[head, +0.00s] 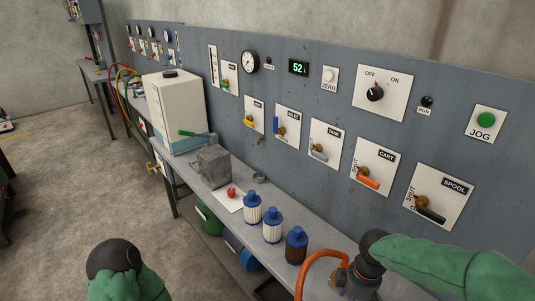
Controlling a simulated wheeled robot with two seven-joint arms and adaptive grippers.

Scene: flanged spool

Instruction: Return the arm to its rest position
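My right arm (440,260), in a green sleeve, reaches in from the right edge above the front end of the bench. It ends in a black rounded joint (373,245), in front of the panel below the SPOOL and CART valves. I make out no fingers there. A dark grey metal fitting (352,283) with an orange hose shows just below the joint; I cannot tell whether they touch. My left arm (128,284) shows at the bottom left, its black rounded joint over the floor, clear of the bench. No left fingers are visible.
The bench (195,179) runs along a grey panel (300,120) with gauges and valves. On it stand blue-capped filters (272,226), a grey metal block (213,167), a white cabinet (175,110) and a red item (231,192) on paper. The floor (75,190) at left is open.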

